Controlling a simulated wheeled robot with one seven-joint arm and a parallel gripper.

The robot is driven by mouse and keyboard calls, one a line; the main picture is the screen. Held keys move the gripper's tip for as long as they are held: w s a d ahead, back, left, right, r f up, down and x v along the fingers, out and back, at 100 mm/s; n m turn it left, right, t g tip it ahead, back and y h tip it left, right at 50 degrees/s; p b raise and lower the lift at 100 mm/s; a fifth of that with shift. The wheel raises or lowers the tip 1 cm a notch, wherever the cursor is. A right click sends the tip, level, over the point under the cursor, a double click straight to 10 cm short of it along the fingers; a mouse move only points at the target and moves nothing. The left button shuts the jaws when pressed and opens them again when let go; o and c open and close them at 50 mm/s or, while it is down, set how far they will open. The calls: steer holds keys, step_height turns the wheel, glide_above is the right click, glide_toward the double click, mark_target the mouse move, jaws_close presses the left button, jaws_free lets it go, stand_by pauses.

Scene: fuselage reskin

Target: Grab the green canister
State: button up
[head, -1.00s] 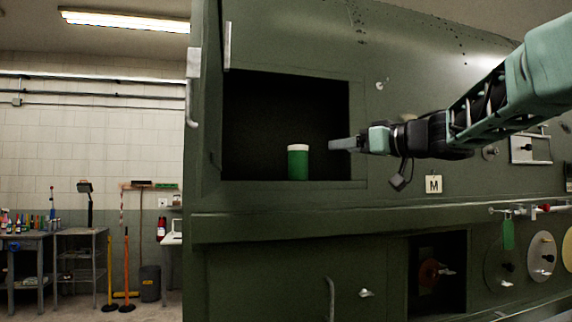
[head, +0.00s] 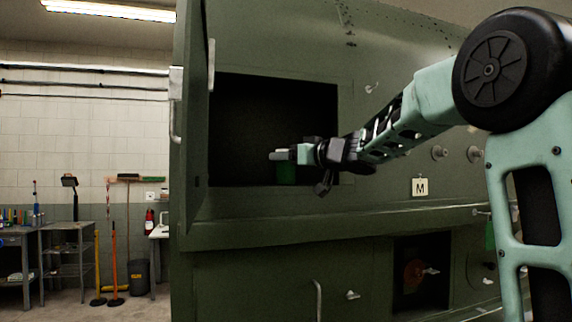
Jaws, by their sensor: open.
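The green canister (head: 286,175) stands in the open, dark compartment (head: 235,120) of the green fuselage panel.
The compartment's door (head: 192,110) stands open at the left. A ledge (head: 300,230) runs below the opening. A label marked M (head: 419,187) and small knobs are on the panel at right. A bench and tools stand far left.

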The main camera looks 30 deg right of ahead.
steer(key=shift+x, duration=1.4)
steer(key=c, duration=0.8)
